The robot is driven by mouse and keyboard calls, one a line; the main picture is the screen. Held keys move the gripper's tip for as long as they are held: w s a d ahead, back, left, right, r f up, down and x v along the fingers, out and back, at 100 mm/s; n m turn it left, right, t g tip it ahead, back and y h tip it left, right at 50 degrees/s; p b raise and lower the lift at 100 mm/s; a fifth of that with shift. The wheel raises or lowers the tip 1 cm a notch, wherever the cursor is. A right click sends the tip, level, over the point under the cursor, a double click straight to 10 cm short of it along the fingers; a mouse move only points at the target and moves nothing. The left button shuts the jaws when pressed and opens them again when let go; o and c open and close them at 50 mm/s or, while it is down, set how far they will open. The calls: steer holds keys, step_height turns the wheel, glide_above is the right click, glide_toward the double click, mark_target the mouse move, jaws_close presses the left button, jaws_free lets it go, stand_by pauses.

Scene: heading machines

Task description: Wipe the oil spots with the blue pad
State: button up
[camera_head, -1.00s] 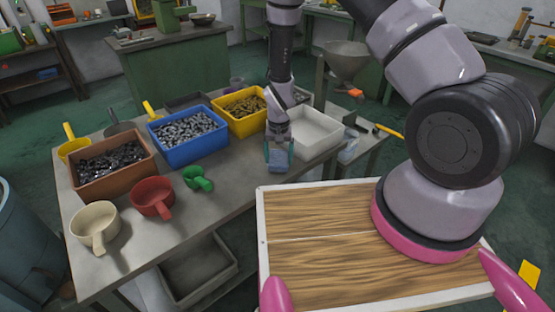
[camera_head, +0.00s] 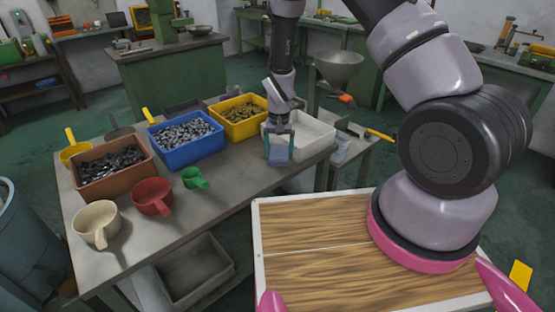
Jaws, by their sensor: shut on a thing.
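My gripper (camera_head: 279,144) is shut on the blue pad (camera_head: 280,154). It holds the pad upright over the right part of the grey table (camera_head: 206,225), in front of the white bin. I cannot tell whether the pad touches the table top. No oil spots can be made out on the visible table top; the arm and pad hide a small patch of it.
Brown (camera_head: 113,170), blue (camera_head: 186,139) and yellow (camera_head: 240,113) bins of small parts and a white bin (camera_head: 313,140) line the back. Beige (camera_head: 95,222), red (camera_head: 152,195) and green (camera_head: 195,178) scoops stand at the front left. The front middle is clear.

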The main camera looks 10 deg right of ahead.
steer(key=shift+r, duration=1.25)
steer(key=shift+a, duration=0.1)
